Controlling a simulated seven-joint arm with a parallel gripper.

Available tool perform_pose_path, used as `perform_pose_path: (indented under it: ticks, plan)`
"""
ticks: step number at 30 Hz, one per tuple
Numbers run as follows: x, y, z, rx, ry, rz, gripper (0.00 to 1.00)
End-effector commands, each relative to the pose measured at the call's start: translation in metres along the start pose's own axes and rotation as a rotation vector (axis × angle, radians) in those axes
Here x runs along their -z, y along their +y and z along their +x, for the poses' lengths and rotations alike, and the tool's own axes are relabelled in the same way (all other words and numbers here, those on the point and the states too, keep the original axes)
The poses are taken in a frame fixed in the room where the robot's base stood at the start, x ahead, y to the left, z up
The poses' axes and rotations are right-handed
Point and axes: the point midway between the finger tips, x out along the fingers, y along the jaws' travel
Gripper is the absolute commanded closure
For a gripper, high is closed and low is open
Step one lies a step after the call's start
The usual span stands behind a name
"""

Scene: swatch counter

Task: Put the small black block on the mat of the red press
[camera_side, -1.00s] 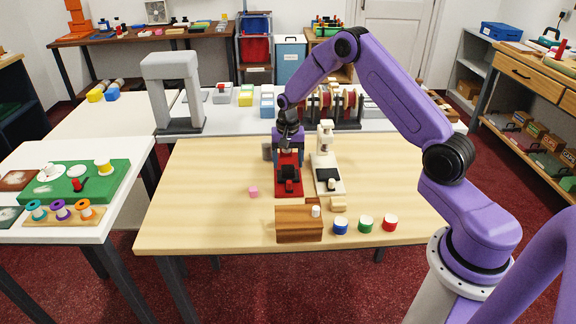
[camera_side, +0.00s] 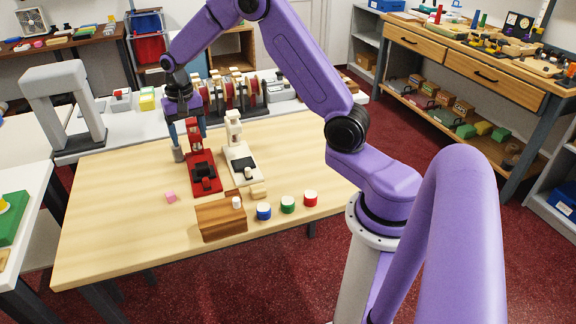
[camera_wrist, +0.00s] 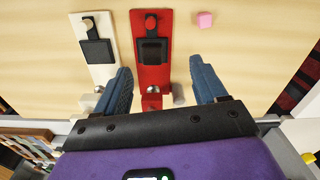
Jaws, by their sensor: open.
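The red press (camera_side: 205,176) stands on the wooden table, with a black mat (camera_wrist: 153,52) and a red knob in front of it.
A white press (camera_side: 240,160) with its own black mat stands just right of the red one. A grey cylinder (camera_side: 178,153) is close at its left. The table's left front is clear.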

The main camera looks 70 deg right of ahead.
Motion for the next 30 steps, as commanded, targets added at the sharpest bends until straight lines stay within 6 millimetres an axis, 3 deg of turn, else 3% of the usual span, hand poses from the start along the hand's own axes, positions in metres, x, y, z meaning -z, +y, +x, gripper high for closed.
perform_pose_path:
  ticks: [6,13,21,24,30]
  plan:
    - [-0.097,-0.026,-0.036,0.007,0.007,-0.369,0.29]
    - [-0.198,-0.016,-0.061,0.012,0.011,-0.76,0.29]
    - [-0.298,0.037,-0.075,0.021,0.016,-1.218,0.29]
    - [-0.327,0.063,-0.076,0.023,0.017,-1.381,0.29]
    - [-0.359,0.106,-0.072,0.027,0.018,-1.623,0.29]
